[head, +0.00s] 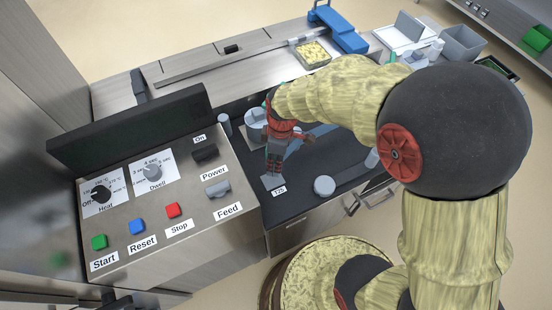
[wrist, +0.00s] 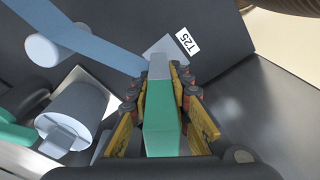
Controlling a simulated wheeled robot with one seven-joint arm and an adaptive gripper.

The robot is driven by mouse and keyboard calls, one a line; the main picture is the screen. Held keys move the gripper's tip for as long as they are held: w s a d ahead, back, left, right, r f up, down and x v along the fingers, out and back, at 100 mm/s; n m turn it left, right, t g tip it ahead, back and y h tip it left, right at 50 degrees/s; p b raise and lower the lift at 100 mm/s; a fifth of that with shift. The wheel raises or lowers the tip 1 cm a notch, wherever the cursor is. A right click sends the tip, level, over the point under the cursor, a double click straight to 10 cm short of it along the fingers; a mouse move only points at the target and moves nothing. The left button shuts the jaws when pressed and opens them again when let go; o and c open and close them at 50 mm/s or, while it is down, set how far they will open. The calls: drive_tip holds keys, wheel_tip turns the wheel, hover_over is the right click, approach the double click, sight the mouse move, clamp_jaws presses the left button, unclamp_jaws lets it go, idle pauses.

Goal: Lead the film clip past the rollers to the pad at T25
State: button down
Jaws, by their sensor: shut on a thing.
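The film clip (wrist: 162,120), a green block with a grey front end, is held between the fingers of my gripper (wrist: 160,95) in the wrist view. The blue film (wrist: 95,42) runs from the clip's front end to the upper left, passing close to a pale roller (wrist: 42,50). The light grey pad (wrist: 170,46) lies beside the T25 label (wrist: 187,41); the clip's tip overlaps its near edge in the picture. I cannot tell whether they touch. In the head view my gripper (head: 273,165) points down just above the label (head: 279,190).
Another roller (head: 324,186) stands to the right in the head view. The control panel (head: 150,205) with knobs and buttons borders the dark deck (head: 300,200) on the left.

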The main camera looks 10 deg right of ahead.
drive_tip(key=n, duration=0.3)
drive_tip(key=shift+s+a, duration=0.25)
drive_tip(key=n, duration=0.4)
drive_tip(key=shift+s+g, duration=0.15)
drive_tip(key=shift+g, duration=0.15)
drive_tip(key=shift+f+b, duration=0.7)
drive_tip(key=shift+f, duration=0.3)
drive_tip(key=c, duration=1.6)
unclamp_jaws()
drive_tip(key=shift+f, duration=0.1)
drive_tip(key=shift+c, duration=0.4)
